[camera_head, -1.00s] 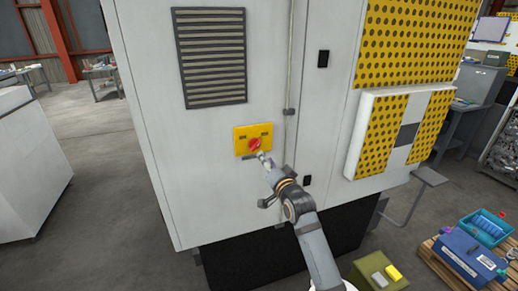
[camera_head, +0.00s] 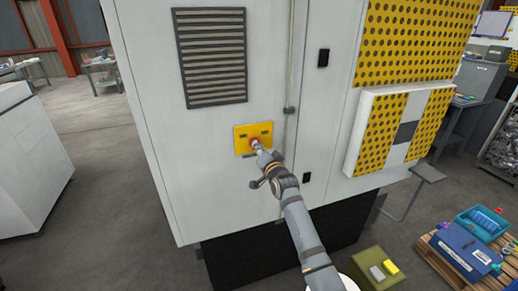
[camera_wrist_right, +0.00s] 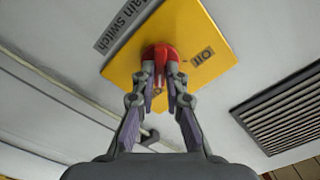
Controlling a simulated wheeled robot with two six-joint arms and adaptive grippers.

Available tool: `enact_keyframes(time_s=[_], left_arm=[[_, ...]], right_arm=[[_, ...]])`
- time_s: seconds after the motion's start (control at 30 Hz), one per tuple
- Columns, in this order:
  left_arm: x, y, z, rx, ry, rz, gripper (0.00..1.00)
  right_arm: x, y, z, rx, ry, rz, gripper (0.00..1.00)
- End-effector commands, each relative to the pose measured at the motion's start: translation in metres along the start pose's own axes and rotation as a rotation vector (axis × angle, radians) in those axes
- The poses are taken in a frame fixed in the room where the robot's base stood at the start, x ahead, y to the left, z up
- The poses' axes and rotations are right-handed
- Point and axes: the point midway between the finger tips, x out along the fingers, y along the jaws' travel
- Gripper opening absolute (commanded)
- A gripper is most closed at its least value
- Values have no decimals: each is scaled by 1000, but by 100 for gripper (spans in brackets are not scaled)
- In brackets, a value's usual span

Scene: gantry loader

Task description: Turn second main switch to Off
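A yellow plate (camera_head: 262,132) on the white cabinet front carries a red rotary knob (camera_head: 254,143), the main switch. In the right wrist view the red knob (camera_wrist_right: 158,52) sits on the plate (camera_wrist_right: 205,40), with a "Main switch" label (camera_wrist_right: 126,24) at upper left and an "Off" label (camera_wrist_right: 202,57) to its right. My right gripper (camera_head: 259,149) is at the knob. In the wrist view its fingertips (camera_wrist_right: 161,76) are drawn close together on both sides of the knob and appear to touch it. They hide part of it. My left gripper is not in view.
The cabinet has a dark vent grille (camera_head: 211,57) above left of the plate and a vertical cable (camera_head: 290,60) to its right. A yellow perforated panel box (camera_head: 378,132) juts out further right. Crates on a pallet (camera_head: 450,272) stand on the floor at lower right.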

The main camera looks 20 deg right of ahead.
Motion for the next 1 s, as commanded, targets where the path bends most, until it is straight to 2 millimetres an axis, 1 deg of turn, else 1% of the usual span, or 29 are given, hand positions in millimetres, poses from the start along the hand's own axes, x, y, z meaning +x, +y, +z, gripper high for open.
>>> enact_keyframes(time_s=[0.37,0.53,0.77,1.0], left_arm=[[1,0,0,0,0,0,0],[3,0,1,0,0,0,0],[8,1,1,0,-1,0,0],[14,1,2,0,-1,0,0]], right_arm=[[0,1,0,-13,-1,1,0],[0,1,1,-69,-1,1,0],[0,1,1,-234,-2,1,0],[0,0,1,-461,-1,0,0]])
